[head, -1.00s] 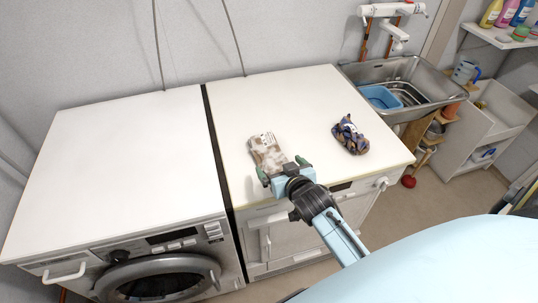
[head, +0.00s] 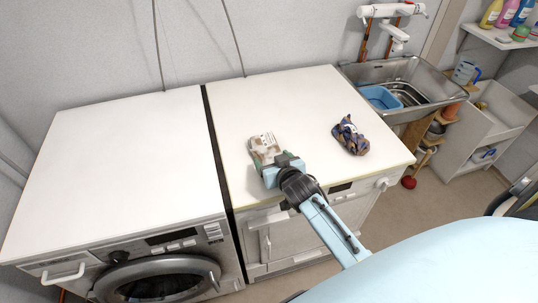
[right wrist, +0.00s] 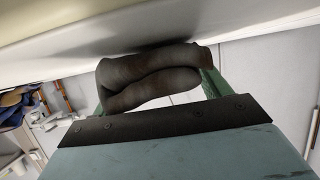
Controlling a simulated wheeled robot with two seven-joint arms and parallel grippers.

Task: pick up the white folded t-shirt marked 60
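A folded t-shirt (head: 264,143), whitish with brown patches and printed marks too small to read, lies near the front edge of the right-hand white top. My right gripper (head: 267,157) reaches it from the front, with its green fingers spread on either side. In the right wrist view the shirt's folded end (right wrist: 150,78) looks dark brown in shade and fills the space between the fingers of the right gripper (right wrist: 155,85). The fingertips are partly hidden by the cloth, and no lift off the top shows. My left gripper is out of view.
A dark patterned folded cloth (head: 350,135) lies to the right on the same top (head: 290,95). A washing machine (head: 125,170) stands to the left. A metal sink (head: 420,75) with a blue tub (head: 381,97) is at the back right. The top behind the shirt is clear.

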